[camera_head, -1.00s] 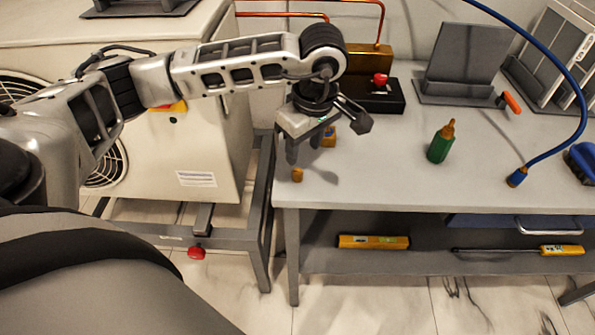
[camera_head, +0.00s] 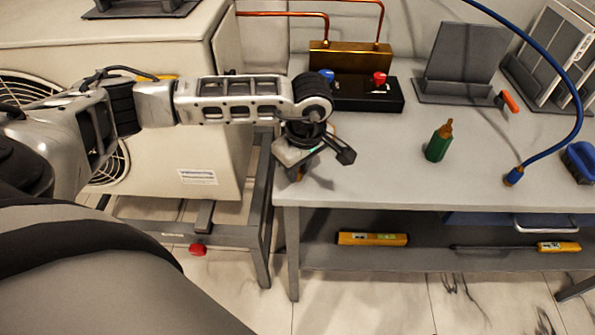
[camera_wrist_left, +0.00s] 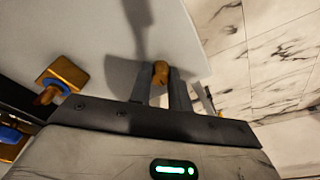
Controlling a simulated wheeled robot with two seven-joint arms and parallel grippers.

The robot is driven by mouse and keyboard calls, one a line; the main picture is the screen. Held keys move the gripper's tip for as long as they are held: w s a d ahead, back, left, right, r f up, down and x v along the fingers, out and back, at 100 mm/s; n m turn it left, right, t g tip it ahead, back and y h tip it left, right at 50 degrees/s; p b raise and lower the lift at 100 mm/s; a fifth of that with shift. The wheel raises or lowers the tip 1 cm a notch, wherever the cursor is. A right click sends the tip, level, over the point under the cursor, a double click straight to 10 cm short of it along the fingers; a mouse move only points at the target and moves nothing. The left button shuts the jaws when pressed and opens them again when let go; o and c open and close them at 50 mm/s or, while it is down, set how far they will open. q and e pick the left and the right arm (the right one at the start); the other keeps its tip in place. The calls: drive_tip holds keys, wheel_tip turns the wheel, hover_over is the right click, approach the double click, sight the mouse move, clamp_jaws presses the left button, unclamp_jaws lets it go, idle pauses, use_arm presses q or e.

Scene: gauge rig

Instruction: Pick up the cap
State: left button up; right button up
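The cap is a small brass-orange piece near the bench's front left edge. In the head view a bit of the cap (camera_head: 297,176) shows under my left gripper (camera_head: 298,168), whose fingers are mostly hidden by its own body. In the left wrist view the cap (camera_wrist_left: 160,72) sits between the fingertips of my left gripper (camera_wrist_left: 161,80). The fingers are close together with the cap filling the narrow gap, so the gripper looks shut on it. The cap appears at the bench top; any lift cannot be told. My right gripper is not in view.
A brass fitting with blue parts (camera_wrist_left: 62,78) stands close by in the left wrist view. On the bench (camera_head: 400,180) are a green bottle (camera_head: 438,143), a black box with red and blue knobs (camera_head: 350,98), and a blue hose (camera_head: 555,145). The bench's middle front is clear.

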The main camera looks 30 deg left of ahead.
use_arm(q)
clamp_jaws()
drive_tip(key=shift+r, duration=0.15)
